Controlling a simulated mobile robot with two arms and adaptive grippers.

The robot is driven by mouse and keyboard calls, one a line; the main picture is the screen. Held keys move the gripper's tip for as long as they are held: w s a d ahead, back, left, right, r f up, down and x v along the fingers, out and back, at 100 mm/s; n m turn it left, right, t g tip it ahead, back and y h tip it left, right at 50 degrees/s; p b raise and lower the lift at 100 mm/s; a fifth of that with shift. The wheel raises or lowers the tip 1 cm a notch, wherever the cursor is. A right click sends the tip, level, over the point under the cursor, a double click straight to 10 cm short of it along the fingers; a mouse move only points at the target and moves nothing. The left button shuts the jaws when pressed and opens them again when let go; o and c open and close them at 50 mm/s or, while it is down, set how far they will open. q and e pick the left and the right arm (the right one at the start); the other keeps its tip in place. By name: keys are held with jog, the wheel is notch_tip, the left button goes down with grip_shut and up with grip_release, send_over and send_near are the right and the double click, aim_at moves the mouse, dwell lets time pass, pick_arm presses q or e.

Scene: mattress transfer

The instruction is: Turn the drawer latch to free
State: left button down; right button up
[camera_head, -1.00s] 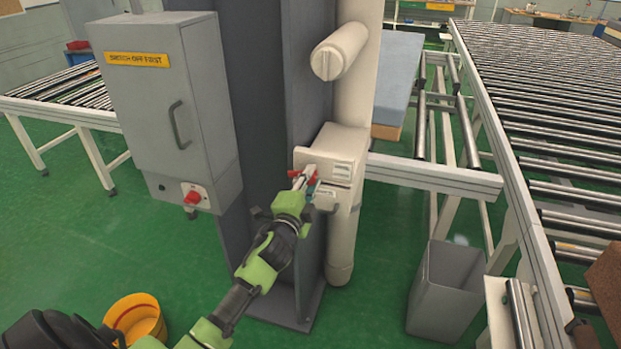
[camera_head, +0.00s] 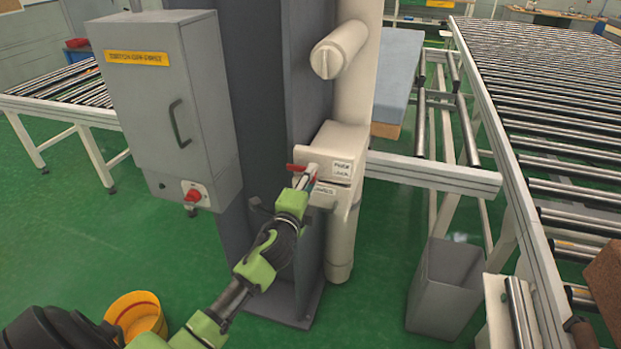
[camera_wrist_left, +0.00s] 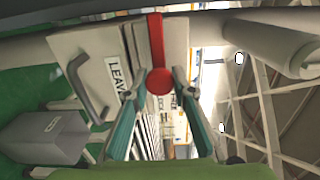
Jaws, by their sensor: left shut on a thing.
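The red drawer latch (camera_head: 297,167) is on the front of a beige box on the column. In the left wrist view its red bar (camera_wrist_left: 156,40) runs up the picture from a round red end (camera_wrist_left: 159,81). My left gripper (camera_head: 309,176) is at the latch, shut on it, and partly hides it. In the wrist view its two teal fingers stand on either side of the red end. The drawer front (camera_head: 319,187) is below the latch, with a grey handle (camera_wrist_left: 84,90) beside a partly readable label. My right gripper is not in view.
A grey switch cabinet (camera_head: 150,95) with a red knob stands left of the column. A beige cylinder (camera_head: 340,50) juts out above the box. A grey bin (camera_head: 447,290) and roller conveyor (camera_head: 560,130) are to the right. A yellow bucket (camera_head: 137,312) stands at lower left.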

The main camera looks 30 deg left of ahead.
pick_arm(q)
jog(key=c, duration=1.7)
grip_release()
jog(key=v, duration=1.2)
jog(key=shift+f, duration=0.1)
